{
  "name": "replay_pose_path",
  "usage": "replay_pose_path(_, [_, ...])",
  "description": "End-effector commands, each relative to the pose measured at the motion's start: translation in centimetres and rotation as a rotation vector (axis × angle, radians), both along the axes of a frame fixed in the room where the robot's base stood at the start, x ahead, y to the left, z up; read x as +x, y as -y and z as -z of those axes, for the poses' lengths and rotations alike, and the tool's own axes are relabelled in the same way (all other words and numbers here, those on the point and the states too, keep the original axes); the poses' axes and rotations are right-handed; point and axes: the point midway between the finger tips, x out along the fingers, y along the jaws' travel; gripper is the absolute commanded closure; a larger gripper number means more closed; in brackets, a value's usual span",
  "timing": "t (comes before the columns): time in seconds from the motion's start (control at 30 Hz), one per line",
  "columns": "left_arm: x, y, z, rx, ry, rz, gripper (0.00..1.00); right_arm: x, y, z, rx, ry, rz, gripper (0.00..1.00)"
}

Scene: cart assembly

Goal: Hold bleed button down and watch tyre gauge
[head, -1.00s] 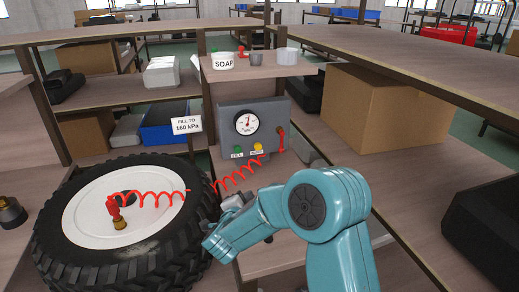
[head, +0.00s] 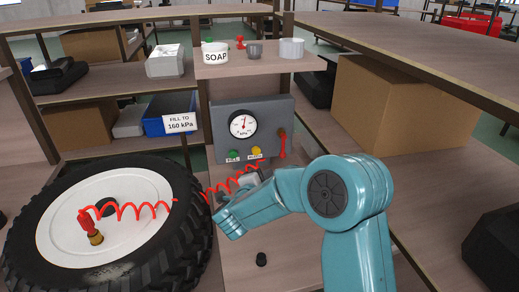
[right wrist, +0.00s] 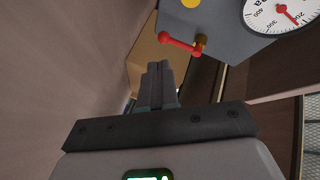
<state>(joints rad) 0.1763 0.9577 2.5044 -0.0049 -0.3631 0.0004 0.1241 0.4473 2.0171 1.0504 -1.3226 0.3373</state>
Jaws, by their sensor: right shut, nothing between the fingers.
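The grey inflator panel (head: 217,135) stands behind the tyre, with a round gauge (head: 243,124), a green button (head: 233,155) and a yellow button (head: 256,151). The yellow button also shows at the top edge of the right wrist view (right wrist: 190,3). There, the gauge's red needle (right wrist: 288,15) points near 200. My right gripper (head: 252,178) is shut and empty, just below and in front of the panel. In the right wrist view its closed fingers (right wrist: 160,70) are apart from the yellow button. The tyre (head: 180,230) lies at the left. My left gripper is not in view.
A red coiled hose (head: 130,211) runs from the tyre's valve towards the panel, passing close to my right gripper. A red lever (head: 282,146) sticks out on the panel's right. A soap tub (head: 215,57) stands on the shelf above.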

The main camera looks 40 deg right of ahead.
Motion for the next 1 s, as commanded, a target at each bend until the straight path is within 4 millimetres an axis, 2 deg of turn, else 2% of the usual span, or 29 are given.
replay_pose_path(0.37, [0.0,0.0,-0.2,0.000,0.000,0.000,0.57,0.1,-0.4,-0.1,0.001,0.000,-0.001,1.00])
replay_pose_path(0.8, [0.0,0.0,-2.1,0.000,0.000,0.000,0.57,5.2,2.9,-0.1,0.001,0.000,-0.001,1.00])
replay_pose_path(1.0, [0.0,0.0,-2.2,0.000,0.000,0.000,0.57,7.0,3.9,0.0,0.001,0.000,-0.001,1.00])
